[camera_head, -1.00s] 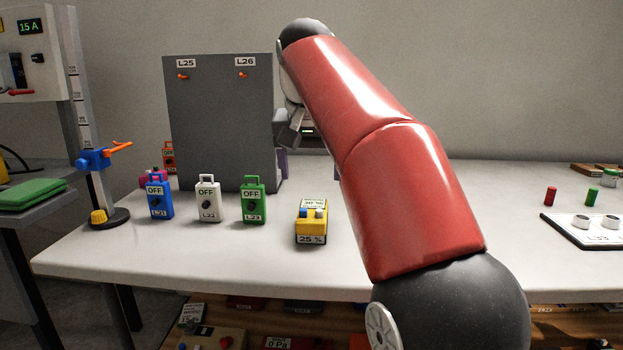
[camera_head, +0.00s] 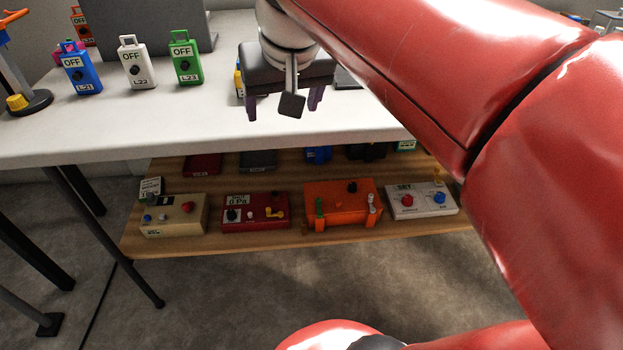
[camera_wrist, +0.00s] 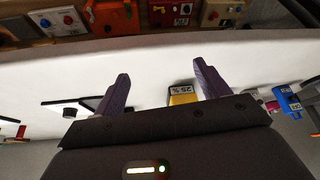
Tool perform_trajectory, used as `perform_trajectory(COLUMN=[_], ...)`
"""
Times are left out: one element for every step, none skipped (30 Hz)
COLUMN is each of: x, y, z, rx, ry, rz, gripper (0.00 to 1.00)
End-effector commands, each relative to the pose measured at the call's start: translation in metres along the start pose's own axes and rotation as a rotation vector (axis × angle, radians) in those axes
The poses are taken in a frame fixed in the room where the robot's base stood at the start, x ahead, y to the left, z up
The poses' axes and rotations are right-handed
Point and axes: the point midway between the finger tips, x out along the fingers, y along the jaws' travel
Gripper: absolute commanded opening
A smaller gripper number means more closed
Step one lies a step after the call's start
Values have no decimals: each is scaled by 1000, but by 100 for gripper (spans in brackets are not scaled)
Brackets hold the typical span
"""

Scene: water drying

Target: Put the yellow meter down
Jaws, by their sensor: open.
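The yellow meter (camera_wrist: 183,97) stands on the white table (camera_head: 130,115), and its "25 %" label faces the wrist camera. In the head view only a thin yellow edge of it (camera_head: 238,84) shows; my gripper hides the rest. My gripper (camera_head: 283,104) is open and empty, over the table's front part. In the wrist view the two purple fingers of my gripper (camera_wrist: 160,75) are spread apart, with the meter in the gap between them as seen, nearer the right finger. The meter's lower part is partly hidden by the gripper body. I see no finger touching it.
Blue (camera_head: 80,75), white (camera_head: 138,66) and green (camera_head: 185,62) "OFF" boxes stand left of my gripper. A stand with a yellow knob (camera_head: 17,102) is at far left. A wooden shelf (camera_head: 190,243) below holds several devices. The table's front left is clear.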

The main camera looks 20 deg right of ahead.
Motion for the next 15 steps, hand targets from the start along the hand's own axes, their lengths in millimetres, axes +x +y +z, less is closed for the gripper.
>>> perform_trajectory(x=[10, 16, 25, 32, 38, 48, 55, 61, 69, 74, 78, 82, 85, 87, 88], y=[3, 4, 5, 6, 7, 8, 9, 10, 10, 11, 11, 12, 12, 12, 12], z=[27, 40, 57, 70, 83, 100, 112, 123, 135, 143, 149, 156, 160, 163, 165], rx=[-14, -24, -36, -44, -53, -62, -70, -76, -83, -88, -92, -95, -97, -99, -100], ry=[6, 9, 15, 19, 22, 28, 31, 36, 39, 41, 44, 44, 46, 48, 48], rz=[-7, -12, -16, -19, -21, -25, -27, -30, -32, -32, -33, -33, -34, -34, -34], gripper=[74, 74, 74, 74, 74, 74, 74, 74, 74, 74, 74, 74, 74, 74, 74])
